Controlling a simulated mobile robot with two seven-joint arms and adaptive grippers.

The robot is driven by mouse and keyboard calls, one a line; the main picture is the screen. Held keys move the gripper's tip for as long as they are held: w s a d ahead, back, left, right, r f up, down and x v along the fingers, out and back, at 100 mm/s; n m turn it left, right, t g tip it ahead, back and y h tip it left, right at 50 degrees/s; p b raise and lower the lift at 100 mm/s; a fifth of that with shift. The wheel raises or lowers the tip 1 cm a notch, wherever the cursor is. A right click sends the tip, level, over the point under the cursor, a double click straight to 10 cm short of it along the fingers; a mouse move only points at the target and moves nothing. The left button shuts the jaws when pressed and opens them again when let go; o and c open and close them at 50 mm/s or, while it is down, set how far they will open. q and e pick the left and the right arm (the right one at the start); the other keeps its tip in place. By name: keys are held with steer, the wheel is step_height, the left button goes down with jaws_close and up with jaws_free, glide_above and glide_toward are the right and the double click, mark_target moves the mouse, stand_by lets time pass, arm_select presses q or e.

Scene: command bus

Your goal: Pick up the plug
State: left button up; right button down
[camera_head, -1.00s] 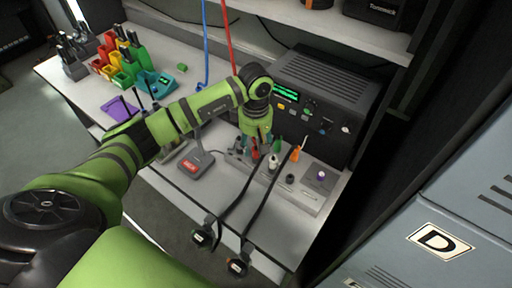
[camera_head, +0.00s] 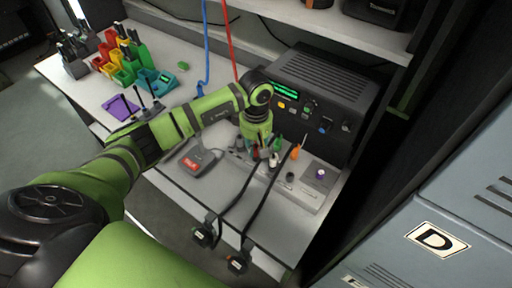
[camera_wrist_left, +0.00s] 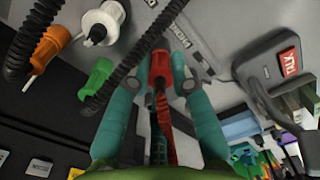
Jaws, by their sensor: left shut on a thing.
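Several coloured plugs stand at a grey panel in front of the black radio unit. My left gripper (camera_head: 258,150) points down at this row. In the left wrist view, its teal fingers (camera_wrist_left: 161,82) are shut on a red plug (camera_wrist_left: 161,68), one finger on each side. The red plug also shows in the head view, small and partly hidden by the gripper. A green plug (camera_wrist_left: 97,84), an orange plug (camera_wrist_left: 46,52) and a white plug (camera_wrist_left: 103,25) stand beside it. Whether the red plug is seated or lifted, I cannot tell. My right gripper is not in view.
A black radio unit (camera_head: 318,95) stands behind the plugs. Black cables (camera_head: 233,203) run over the desk's front edge. A grey cabinet marked D (camera_head: 437,239) is at the right.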

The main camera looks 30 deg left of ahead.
arm_select(q)
steer(key=shift+w+r+b, duration=0.1)
steer(key=shift+r+b, duration=0.3)
steer(key=shift+r, duration=0.3)
steer(key=r, duration=0.1)
steer(key=r+b, duration=0.1)
steer(key=shift+d+r, duration=0.35)
steer(key=shift+r, duration=0.05)
steer(key=s+d+r+b, duration=0.3)
steer(key=s+d+r, duration=0.2)
steer(key=d, duration=0.4)
steer(key=shift+s+d+r, duration=0.3)
steer(key=shift+r, duration=0.55)
